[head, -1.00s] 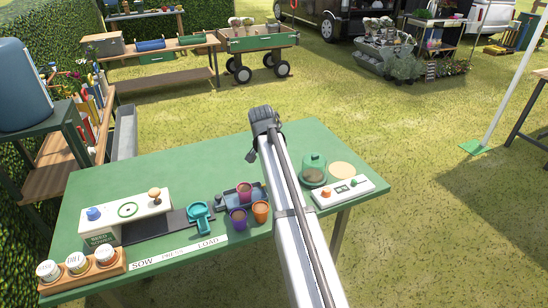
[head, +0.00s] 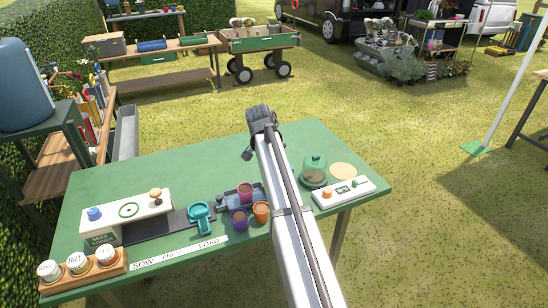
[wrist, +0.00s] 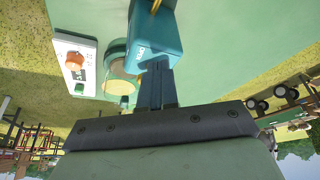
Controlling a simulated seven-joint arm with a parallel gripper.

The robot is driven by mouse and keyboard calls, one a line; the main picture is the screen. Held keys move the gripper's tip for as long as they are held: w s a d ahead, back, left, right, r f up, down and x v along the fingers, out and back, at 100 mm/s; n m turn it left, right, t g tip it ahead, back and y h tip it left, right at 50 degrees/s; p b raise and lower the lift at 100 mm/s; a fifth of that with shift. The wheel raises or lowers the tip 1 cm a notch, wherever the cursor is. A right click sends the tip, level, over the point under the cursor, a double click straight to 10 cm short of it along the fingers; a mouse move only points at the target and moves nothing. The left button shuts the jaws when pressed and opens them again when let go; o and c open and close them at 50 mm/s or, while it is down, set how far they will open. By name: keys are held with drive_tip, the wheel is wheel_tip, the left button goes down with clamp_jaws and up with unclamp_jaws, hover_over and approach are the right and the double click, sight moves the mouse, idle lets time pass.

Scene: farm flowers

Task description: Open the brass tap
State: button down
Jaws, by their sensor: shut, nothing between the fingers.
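My gripper (wrist: 157,72) shows in the wrist view as dark fingers held together, with nothing between them. Their tips are right at a teal box-like body (wrist: 155,38) with a small pale label; I cannot tell whether they touch it. A thin brass-coloured piece (wrist: 155,6) shows at the top edge above the teal body, cut off by the frame. It may be part of the brass tap; its handle position cannot be told. In the head view my arm covers this part of the green table (head: 150,180), and no tap is clearly visible there.
Pots (head: 261,212), a teal scoop-like piece (head: 200,216) and a white station (head: 127,213) stand left. The table's back middle is clear.

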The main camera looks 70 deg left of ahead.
drive_tip(key=shift+a+m+t+h, duration=0.2)
drive_tip(key=shift+a+m+h, duration=0.15)
drive_tip(key=shift+m, duration=0.75)
drive_tip(key=shift+a+m+t+h, duration=0.2)
drive_tip(key=shift+a+m+h, duration=0.15)
drive_tip(key=shift+m, duration=0.75)
idle(0.6)
drive_tip(key=shift+a, duration=0.15)
idle(1.6)
idle(0.4)
drive_tip(key=s+d+r, duration=0.2)
drive_tip(key=s+r, duration=0.5)
drive_tip(key=r, duration=0.2)
drive_tip(key=shift+d+r, duration=0.15)
drive_tip(key=shift+d, duration=0.2)
drive_tip(key=shift+s, duration=0.1)
idle(0.4)
